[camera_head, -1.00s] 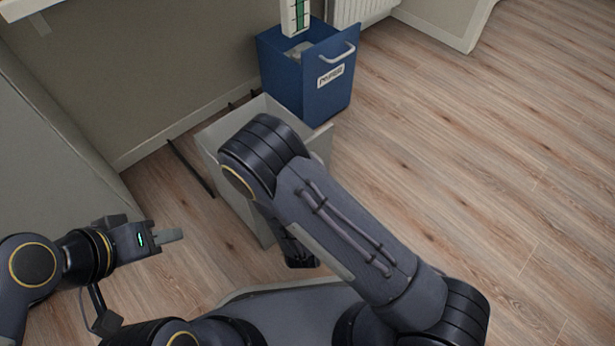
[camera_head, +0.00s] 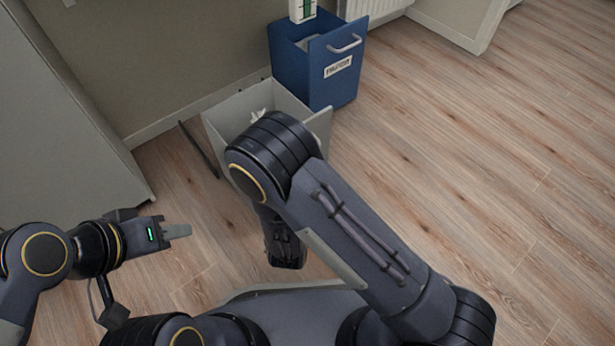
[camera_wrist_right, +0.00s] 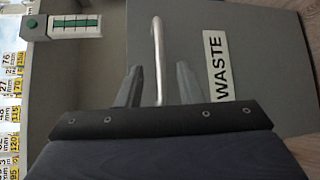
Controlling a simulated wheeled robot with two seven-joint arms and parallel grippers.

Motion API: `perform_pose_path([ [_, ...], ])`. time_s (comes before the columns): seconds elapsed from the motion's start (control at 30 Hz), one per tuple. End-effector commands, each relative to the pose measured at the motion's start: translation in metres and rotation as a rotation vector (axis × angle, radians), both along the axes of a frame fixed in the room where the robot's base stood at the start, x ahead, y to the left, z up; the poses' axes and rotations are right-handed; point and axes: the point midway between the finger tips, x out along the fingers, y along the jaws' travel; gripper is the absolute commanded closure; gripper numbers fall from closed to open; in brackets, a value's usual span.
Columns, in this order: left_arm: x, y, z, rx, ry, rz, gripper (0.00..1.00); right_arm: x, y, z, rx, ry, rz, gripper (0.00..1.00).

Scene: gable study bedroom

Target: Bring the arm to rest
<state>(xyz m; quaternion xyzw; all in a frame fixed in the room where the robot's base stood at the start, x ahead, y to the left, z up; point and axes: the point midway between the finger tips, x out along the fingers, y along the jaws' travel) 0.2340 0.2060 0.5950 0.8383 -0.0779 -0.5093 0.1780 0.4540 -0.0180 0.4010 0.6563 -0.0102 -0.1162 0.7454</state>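My left gripper (camera_head: 178,231) is at the lower left of the head view, above the floor. It is seen side-on and holds nothing visible; the gap between its fingers cannot be made out. My right arm (camera_head: 345,230) is bent across the middle of the head view, and its fingers are hidden there. In the right wrist view my right gripper (camera_wrist_right: 160,86) has its fingers apart, one on each side of a pale bar handle (camera_wrist_right: 158,40). A gap shows between the handle and each finger. The handle is on a grey front panel (camera_wrist_right: 262,70) labelled WASTE.
A grey open bin (camera_head: 225,115) stands behind my right arm, with something white in it. A blue bin (camera_head: 330,85) with a handle is behind it, against the wall. A grey cabinet side (camera_head: 70,120) is at left. Wooden floor (camera_head: 470,150) is clear at right.

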Motion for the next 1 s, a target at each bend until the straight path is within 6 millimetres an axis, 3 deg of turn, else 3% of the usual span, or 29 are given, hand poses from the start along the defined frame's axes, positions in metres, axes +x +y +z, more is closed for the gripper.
perform_pose_path([
  [0.57,0.000,0.000,0.000,0.000,0.000,0.000,0.64,0.000,0.001,0.001,0.001,0.001,-0.002,0.67],
  [0.67,0.000,0.000,0.000,0.000,0.000,0.000,0.64,0.002,-0.007,0.007,0.005,0.004,-0.039,0.67],
  [0.77,0.000,0.000,0.001,0.000,0.000,0.000,0.64,0.007,-0.036,0.028,0.023,0.022,-0.167,0.67],
  [0.87,0.000,0.000,0.003,0.000,0.000,0.000,0.64,0.005,-0.088,0.056,0.060,0.078,-0.386,0.67],
  [1.0,0.000,0.000,0.005,0.000,0.000,0.000,0.64,-0.025,-0.166,0.087,0.167,0.231,-0.718,0.67],
])
